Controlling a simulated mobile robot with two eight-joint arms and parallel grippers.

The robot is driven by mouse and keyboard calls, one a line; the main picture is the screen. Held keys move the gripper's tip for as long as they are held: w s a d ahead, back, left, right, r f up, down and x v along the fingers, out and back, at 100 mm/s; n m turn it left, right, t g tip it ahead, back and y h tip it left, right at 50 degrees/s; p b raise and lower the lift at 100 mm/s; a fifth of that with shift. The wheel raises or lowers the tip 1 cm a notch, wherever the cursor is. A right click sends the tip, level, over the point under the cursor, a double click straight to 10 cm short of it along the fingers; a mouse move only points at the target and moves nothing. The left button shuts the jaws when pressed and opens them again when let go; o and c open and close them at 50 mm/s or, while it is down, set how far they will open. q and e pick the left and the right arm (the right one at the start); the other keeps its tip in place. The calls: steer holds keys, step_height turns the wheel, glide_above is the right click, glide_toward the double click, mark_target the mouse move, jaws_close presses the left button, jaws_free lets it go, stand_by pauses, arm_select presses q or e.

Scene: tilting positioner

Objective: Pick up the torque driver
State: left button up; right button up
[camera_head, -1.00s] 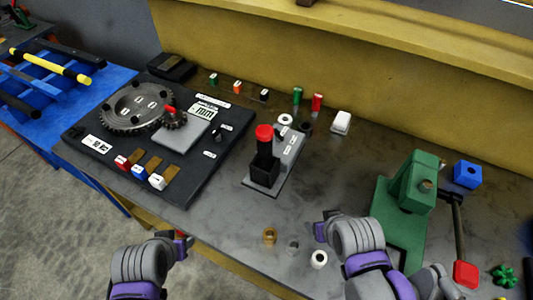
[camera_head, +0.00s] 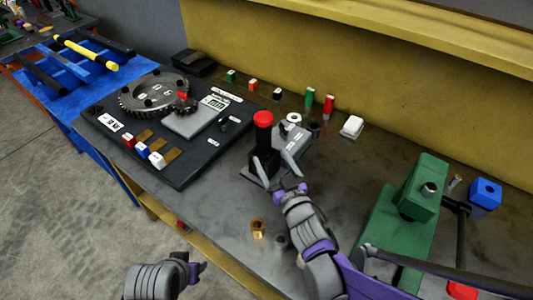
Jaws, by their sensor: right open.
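The torque driver seems to be the upright black tool with a red cap (camera_head: 263,118), standing on a small dark base beside a grey labelled block (camera_head: 294,145). My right gripper (camera_head: 277,168) is open, in front of the driver's lower part and the grey block. Its fingers point away from me, and it partly hides the base. I cannot tell whether a finger touches the driver. My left gripper (camera_head: 196,270) is low in the picture, in front of the bench's near edge and away from the driver; its jaws do not show clearly.
A black panel (camera_head: 190,172) with a large gear (camera_head: 154,91) lies to the left. A green press-like fixture (camera_head: 424,185) stands on the right, near my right arm. A brass ring (camera_head: 257,228) lies near the front edge. Small coloured parts line the back.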

mark_target(260, 139)
steer(key=p+x, duration=0.1)
steer(key=x, duration=0.8)
steer(key=shift+s+a+f, duration=0.1)
steer(key=shift+a, duration=0.05)
steer(key=shift+s, duration=0.1)
steer(key=shift+c, duration=0.7)
jaws_close()
